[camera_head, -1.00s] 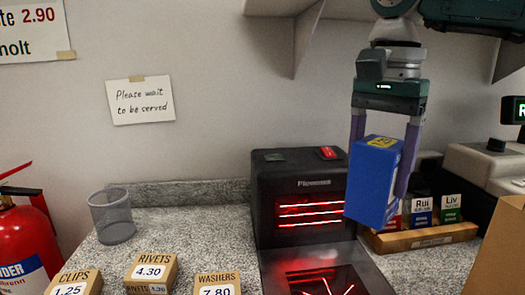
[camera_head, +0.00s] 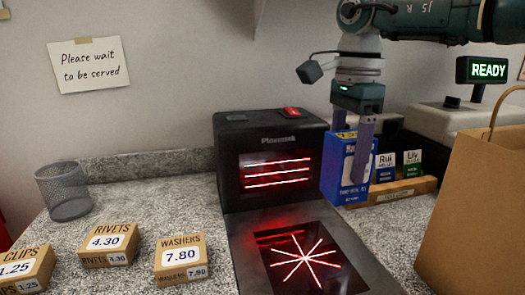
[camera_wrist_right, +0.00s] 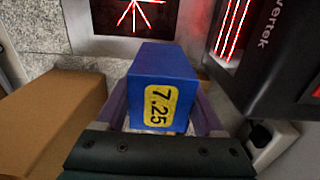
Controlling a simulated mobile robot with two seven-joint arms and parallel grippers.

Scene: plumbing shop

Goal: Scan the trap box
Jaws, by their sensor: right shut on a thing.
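The trap box is a blue box (camera_head: 343,172) with a white label on one side. My right gripper (camera_head: 360,150) is shut on it and holds it upright just right of the scanner. In the right wrist view the box (camera_wrist_right: 160,75) shows a yellow 7.25 sticker between the fingers of the gripper (camera_wrist_right: 163,118). The black scanner (camera_head: 228,165) has an upright window with red lines and a flat glass plate (camera_head: 300,262) with a red star pattern. The box is beside the upright window and beyond the plate's right side. My left gripper is not in view.
A checkout display (camera_head: 488,69) reads READY. A brown paper bag (camera_head: 475,210) stands at the right. A wooden tray (camera_head: 405,190) with small cards is behind the box. Price blocks (camera_head: 108,244) and a mesh cup (camera_head: 63,192) stand at the left.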

